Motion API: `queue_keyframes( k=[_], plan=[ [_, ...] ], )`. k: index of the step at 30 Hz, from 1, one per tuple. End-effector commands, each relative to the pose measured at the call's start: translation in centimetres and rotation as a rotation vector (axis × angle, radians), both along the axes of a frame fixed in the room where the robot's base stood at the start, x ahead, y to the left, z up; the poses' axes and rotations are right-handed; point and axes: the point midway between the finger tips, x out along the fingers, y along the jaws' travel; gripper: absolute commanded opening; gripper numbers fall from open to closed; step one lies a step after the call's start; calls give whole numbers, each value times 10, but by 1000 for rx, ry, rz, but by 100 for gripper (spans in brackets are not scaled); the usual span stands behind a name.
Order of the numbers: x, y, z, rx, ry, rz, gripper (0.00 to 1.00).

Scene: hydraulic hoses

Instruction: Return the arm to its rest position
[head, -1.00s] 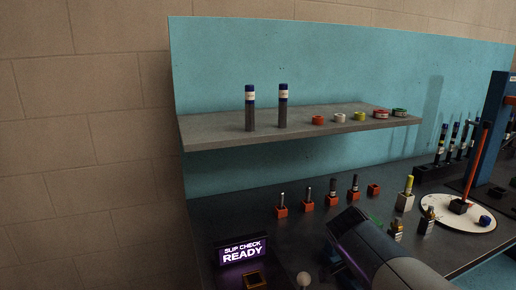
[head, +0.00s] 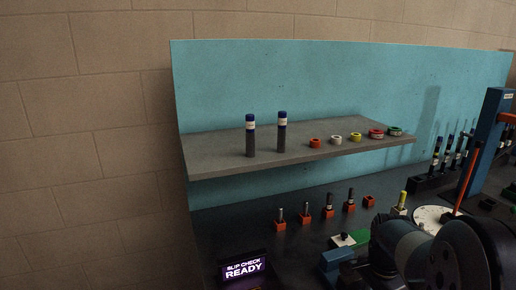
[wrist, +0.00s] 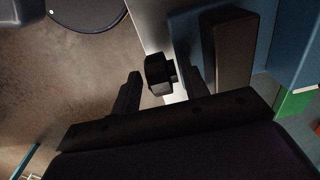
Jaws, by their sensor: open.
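My arm (head: 440,255) fills the lower right of the head view, its dark rounded joints in front of the bench. My gripper (wrist: 157,80) shows in the wrist view, with its two dark fingers apart. A small black block-shaped part (wrist: 157,72) shows between the fingers in the picture, near a pale edge. I see no contact, but its distance from the fingers is hard to tell. The gripper's fingers cannot be made out in the head view.
A grey shelf (head: 230,162) holds two blue-capped tubes and several coloured rings. Several orange holders (head: 305,218) stand on the dark bench. A lit sign (head: 243,270) reads "SLIP CHECK READY". A blue block (head: 337,261) sits close to my arm. Open floor (wrist: 60,90) shows at left in the wrist view.

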Motion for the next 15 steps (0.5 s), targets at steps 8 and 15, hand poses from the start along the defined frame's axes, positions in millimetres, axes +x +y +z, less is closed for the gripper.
queue_keyframes(
  k=[8,15],
  plan=[
    [1,-1,44,49,12,1,43],
    [1,-1,85,48,15,1,43]
  ],
)
